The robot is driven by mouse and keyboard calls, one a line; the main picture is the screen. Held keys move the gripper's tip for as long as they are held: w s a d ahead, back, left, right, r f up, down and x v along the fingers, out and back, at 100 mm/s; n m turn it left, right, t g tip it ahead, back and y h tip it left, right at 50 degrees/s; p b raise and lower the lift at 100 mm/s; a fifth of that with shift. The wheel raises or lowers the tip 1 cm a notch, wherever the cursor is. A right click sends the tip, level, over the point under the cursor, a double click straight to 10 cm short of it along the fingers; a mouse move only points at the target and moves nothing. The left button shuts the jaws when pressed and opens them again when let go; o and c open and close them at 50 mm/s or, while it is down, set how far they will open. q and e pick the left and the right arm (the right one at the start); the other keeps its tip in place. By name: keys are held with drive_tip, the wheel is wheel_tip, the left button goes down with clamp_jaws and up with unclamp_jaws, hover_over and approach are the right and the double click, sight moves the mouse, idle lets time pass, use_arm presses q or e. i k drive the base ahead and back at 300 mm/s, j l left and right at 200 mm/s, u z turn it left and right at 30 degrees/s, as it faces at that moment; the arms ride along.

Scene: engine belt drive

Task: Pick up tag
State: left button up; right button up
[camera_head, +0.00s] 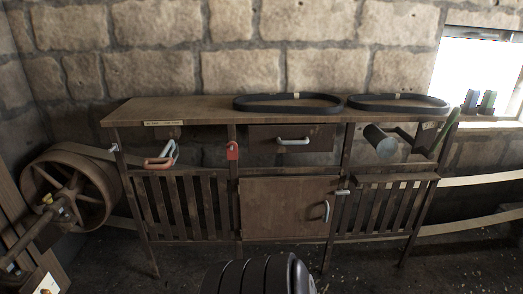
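A small red tag (232,150) hangs at the front of the wooden workbench (190,108), against an upright left of the middle drawer. It looks like a lockout tag, but any writing on it is too small to read. Neither of my grippers is in view, and nothing is touching the tag.
Two black belts (288,109) (397,110) lie on the bench top. A red and white handle (162,157) is left of the tag. A drawer (290,144) and a cabinet door (283,208) are right of it. A large pulley wheel (96,188) stands left.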

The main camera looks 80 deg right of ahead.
sight(231, 155)
drive_tip(key=z, duration=2.55)
drive_tip(key=i+l+u, duration=0.15)
drive_tip(key=i+l, duration=0.45)
